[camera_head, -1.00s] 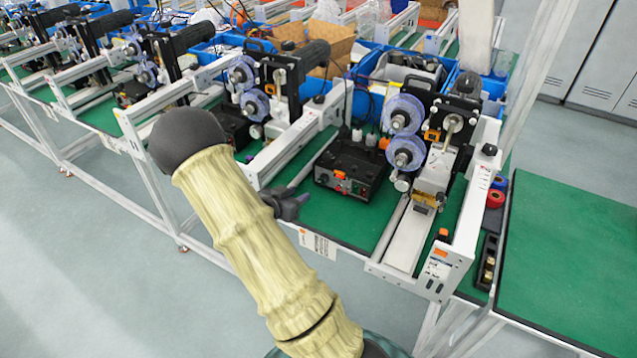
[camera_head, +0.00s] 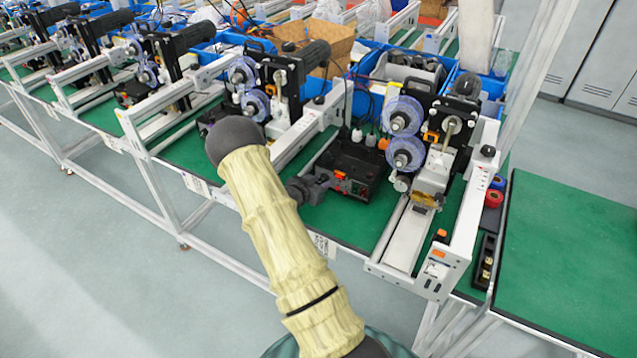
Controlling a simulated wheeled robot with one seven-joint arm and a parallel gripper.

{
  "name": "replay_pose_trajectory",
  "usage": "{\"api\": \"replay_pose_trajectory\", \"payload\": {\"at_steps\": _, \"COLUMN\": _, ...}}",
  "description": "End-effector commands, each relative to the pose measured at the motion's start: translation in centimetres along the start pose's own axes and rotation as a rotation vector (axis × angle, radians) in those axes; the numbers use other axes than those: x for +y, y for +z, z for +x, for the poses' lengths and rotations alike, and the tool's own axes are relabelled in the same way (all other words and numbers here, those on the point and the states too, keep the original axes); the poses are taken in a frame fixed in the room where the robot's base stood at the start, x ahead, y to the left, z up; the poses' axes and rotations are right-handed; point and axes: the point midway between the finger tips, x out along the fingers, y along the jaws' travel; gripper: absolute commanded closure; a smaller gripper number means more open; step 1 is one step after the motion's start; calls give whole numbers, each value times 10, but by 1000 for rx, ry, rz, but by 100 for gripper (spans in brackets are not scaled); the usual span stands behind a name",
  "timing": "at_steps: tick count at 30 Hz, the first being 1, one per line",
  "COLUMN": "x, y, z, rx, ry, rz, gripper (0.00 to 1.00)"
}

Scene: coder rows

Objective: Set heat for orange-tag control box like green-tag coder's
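A black control box (camera_head: 352,160) sits on the green bench mat beside the nearest coder (camera_head: 432,150). Its front panel has an orange patch and small red and dark controls, too small to read. My gripper (camera_head: 325,181), dark and partly hidden behind my pale sleeved arm, is at the left part of the box's front panel. It looks very close to the panel; I cannot tell whether it touches. Its finger opening is not clear. A second coder (camera_head: 270,95) stands to the left, with its control box (camera_head: 212,118) mostly hidden behind my arm. I cannot make out a green tag.
White frame rails stand on both sides of the near control box. Red and blue tape rolls (camera_head: 493,197) and a black tray (camera_head: 486,262) lie right of the near coder. An empty green table (camera_head: 570,260) is at the right. Blue bins line the back.

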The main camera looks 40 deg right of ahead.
Motion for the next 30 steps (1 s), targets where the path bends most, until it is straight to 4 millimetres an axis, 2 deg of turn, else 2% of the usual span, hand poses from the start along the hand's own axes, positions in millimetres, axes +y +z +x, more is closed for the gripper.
{"api": "replay_pose_trajectory", "payload": {"at_steps": 2, "x": 0, "y": 0, "z": 0, "rx": 0, "ry": 0, "rz": 0, "gripper": 65}}
{"api": "replay_pose_trajectory", "payload": {"at_steps": 3, "x": 0, "y": 0, "z": 0, "rx": 0, "ry": 0, "rz": 0, "gripper": 69}}
{"api": "replay_pose_trajectory", "payload": {"at_steps": 7, "x": 0, "y": 0, "z": 0, "rx": 0, "ry": 0, "rz": 0, "gripper": 95}}
{"api": "replay_pose_trajectory", "payload": {"at_steps": 8, "x": 0, "y": 0, "z": 0, "rx": 0, "ry": 0, "rz": 0, "gripper": 97}}
{"api": "replay_pose_trajectory", "payload": {"at_steps": 20, "x": 0, "y": 2, "z": 0, "rx": -1, "ry": -17, "rz": 43, "gripper": 97}}
{"api": "replay_pose_trajectory", "payload": {"at_steps": 30, "x": 2, "y": 5, "z": 2, "rx": -9, "ry": -85, "rz": 204, "gripper": 97}}
